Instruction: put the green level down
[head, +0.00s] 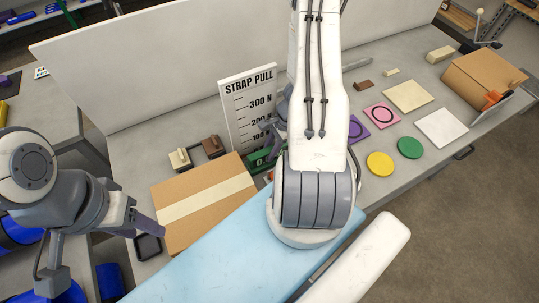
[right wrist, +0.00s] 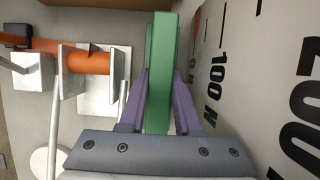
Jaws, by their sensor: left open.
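The green level (right wrist: 161,70) is a long green bar between the two purple fingers of my right gripper (right wrist: 160,105) in the right wrist view. The fingers press against both its sides. In the head view part of the green level (head: 258,161) shows beside my right arm, in front of the strap pull board (head: 250,108); my arm hides the rest and most of the right gripper. My left gripper (head: 140,224) is open and empty at the left, beside the cardboard box (head: 190,232).
In the right wrist view an orange pipe (right wrist: 90,62) sits in grey clamps left of the level. The board stands close on its right. Coloured discs and squares, including a yellow disc (head: 380,164), lie on the bench at right. A dark tray (head: 148,247) lies near the left gripper.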

